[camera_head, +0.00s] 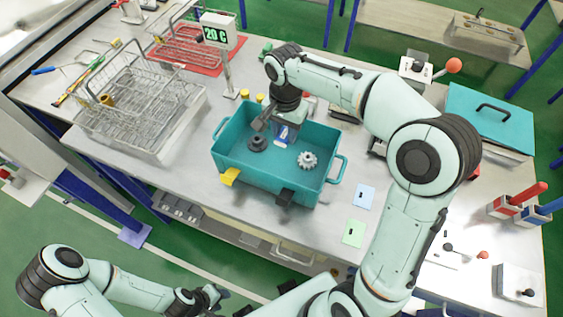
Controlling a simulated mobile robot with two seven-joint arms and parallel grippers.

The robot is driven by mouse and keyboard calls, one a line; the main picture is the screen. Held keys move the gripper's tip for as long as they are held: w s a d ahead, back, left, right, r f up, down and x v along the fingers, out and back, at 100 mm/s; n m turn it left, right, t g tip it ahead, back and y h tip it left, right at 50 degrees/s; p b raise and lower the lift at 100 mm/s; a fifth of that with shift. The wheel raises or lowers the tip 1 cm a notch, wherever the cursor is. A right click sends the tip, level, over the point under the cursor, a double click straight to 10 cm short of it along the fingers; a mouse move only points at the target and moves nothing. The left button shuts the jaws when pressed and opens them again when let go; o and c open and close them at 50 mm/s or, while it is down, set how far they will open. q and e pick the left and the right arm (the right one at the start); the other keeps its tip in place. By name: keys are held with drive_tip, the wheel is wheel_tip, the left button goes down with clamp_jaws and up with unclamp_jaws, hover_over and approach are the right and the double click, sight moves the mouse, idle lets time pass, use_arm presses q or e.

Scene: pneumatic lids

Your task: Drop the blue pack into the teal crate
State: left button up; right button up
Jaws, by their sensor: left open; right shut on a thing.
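The teal crate (245,171) stands open on the steel workbench. A black gear-like part (257,144) and a pale toothed gear (307,160) lie inside it. My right gripper (279,127) points down into the crate's opening from its far side and is shut on the blue pack (282,134). The pack shows as a small blue and white piece below the jaws; whether it touches the crate floor I cannot tell. My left gripper (208,299) is open and empty, low in front of the bench, away from the crate.
A wire basket (130,97) stands left of the crate, with a display post (222,50) behind. A teal lid with a black handle (490,118) lies at the right. Blue and green cards (354,233) lie on the bench front. Red and blue-handled blocks (520,205) stand far right.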

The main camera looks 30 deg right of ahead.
drive_tip(key=shift+f, duration=0.4)
use_arm(q)
drive_tip(key=shift+s+f, duration=0.15)
drive_tip(key=shift+f, duration=0.1)
use_arm(e)
drive_tip(key=shift+w, duration=0.1)
drive_tip(key=o, duration=1.1)
drive_tip(key=shift+r, duration=0.1)
use_arm(q)
drive_tip(key=w+r+p, duration=0.2)
drive_tip(key=w+r, duration=0.1)
drive_tip(key=shift+w+r, duration=0.15)
use_arm(e)
wheel_tip(320, 180, up, 13)
drive_tip(key=shift+r, duration=0.2)
